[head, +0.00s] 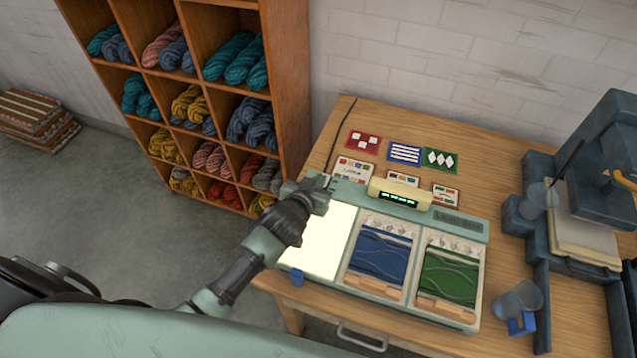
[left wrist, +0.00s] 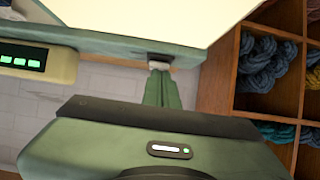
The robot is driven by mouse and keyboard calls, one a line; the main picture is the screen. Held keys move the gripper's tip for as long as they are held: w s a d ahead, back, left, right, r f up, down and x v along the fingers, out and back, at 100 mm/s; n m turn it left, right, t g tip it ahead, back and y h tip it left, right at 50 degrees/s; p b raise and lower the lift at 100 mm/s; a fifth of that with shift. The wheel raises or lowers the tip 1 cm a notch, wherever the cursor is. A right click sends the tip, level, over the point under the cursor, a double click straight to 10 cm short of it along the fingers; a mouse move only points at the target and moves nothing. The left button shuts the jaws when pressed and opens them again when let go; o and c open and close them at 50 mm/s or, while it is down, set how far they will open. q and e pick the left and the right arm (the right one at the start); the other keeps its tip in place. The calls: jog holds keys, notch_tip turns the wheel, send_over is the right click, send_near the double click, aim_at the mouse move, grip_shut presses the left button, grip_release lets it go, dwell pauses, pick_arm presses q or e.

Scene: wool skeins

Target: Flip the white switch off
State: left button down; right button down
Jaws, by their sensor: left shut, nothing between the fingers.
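A pale green light-table unit (head: 460,222) lies on the wooden table, with a glowing cream panel (head: 320,242) at its left end. The panel also shows at the top of the left wrist view (left wrist: 150,12). A small white switch (left wrist: 158,63) sits in a dark slot on the unit's edge in the left wrist view. My left gripper (head: 325,183) is shut and empty at the unit's back left corner. In the left wrist view its fingertips (left wrist: 160,76) are right at the switch; I cannot tell whether they touch. In the head view the gripper hides the switch. My right gripper is not in view.
A display with green marks (head: 399,197) stands on the unit's back edge. Blue (head: 380,257) and green (head: 447,277) samples lie in trays on the unit. A wool shelf (head: 290,80) stands behind left. Pattern cards (head: 404,152) lie behind; a dark blue-grey machine (head: 590,160) stands right.

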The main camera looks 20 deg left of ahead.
pick_arm(q)
jog(key=shift+s+f, duration=0.15)
jog(key=shift+f, duration=0.05)
jog(key=shift+p, duration=0.3)
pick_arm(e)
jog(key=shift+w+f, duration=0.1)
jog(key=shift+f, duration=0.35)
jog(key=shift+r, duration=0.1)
pick_arm(q)
jog(key=shift+r, duration=0.1)
jog(key=shift+r+p, duration=0.7)
jog(key=shift+p, duration=0.2)
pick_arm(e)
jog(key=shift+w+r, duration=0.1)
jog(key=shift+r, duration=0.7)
